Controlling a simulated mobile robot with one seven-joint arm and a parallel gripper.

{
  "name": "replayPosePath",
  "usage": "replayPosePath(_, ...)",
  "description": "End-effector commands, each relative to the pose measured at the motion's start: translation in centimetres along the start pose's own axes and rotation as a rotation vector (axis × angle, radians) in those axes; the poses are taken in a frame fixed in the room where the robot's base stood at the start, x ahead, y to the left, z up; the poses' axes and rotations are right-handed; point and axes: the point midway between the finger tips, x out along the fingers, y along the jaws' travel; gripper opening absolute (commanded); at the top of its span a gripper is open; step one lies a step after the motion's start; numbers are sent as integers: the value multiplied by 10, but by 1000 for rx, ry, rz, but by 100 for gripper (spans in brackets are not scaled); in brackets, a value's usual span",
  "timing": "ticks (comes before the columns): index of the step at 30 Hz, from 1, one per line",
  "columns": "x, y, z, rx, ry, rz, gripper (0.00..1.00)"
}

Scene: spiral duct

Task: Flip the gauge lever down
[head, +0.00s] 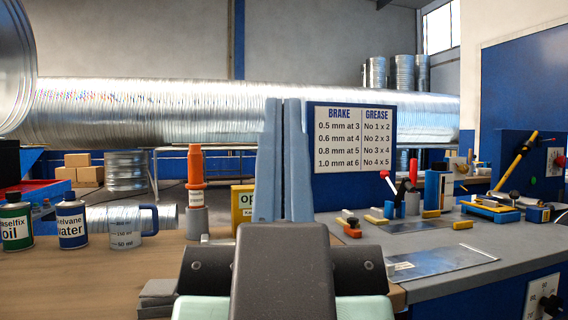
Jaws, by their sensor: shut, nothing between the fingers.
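I cannot tell for sure which part is the gauge lever. A long yellow lever (512,160) with dark ends slants up to the right in front of a blue panel at the right. A white numbered plate (541,297) with a dark knob (550,303) is on the bench's blue front, cut by the picture edge. My gripper (283,102) points upward at centre, its blue-grey fingers together and empty, apart from these levers.
A blue brake and grease chart (354,138) stands behind my gripper. The grey bench (425,243) holds a metal sheet (440,262) and small coloured tools.

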Motion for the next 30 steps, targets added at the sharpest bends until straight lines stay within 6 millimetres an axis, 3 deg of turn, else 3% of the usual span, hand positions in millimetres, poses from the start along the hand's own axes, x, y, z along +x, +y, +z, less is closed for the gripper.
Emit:
replayPosePath(1,27,0,-26,0,1,0,0)
replayPosePath(3,45,0,-43,0,1,0,0)
replayPosePath(30,267,0,-253,1,0,-2,0)
